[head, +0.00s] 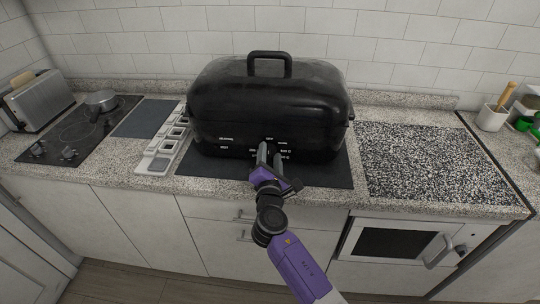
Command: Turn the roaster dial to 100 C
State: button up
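The roaster (215,105) is a large black oval pan with a lid and a top handle, standing on a dark mat (205,169) on the counter. Small white labels show on its lower front around the dial area. The dial itself is hidden behind my gripper (268,152), so its setting cannot be read. My gripper is at the roaster's front, with its two grey fingers pointing at the dial area. Whether the fingers touch or hold the dial cannot be told.
A pale compartment tray (156,165) lies left of the roaster. Further left are a black cooktop (75,132) with a small pot (101,102), and a toaster (40,101). A speckled board (430,165) lies to the right. A utensil holder (491,118) stands at the far right.

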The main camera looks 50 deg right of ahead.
grip_shut()
jog(key=shift+f, duration=0.1)
jog(key=shift+b, duration=0.35)
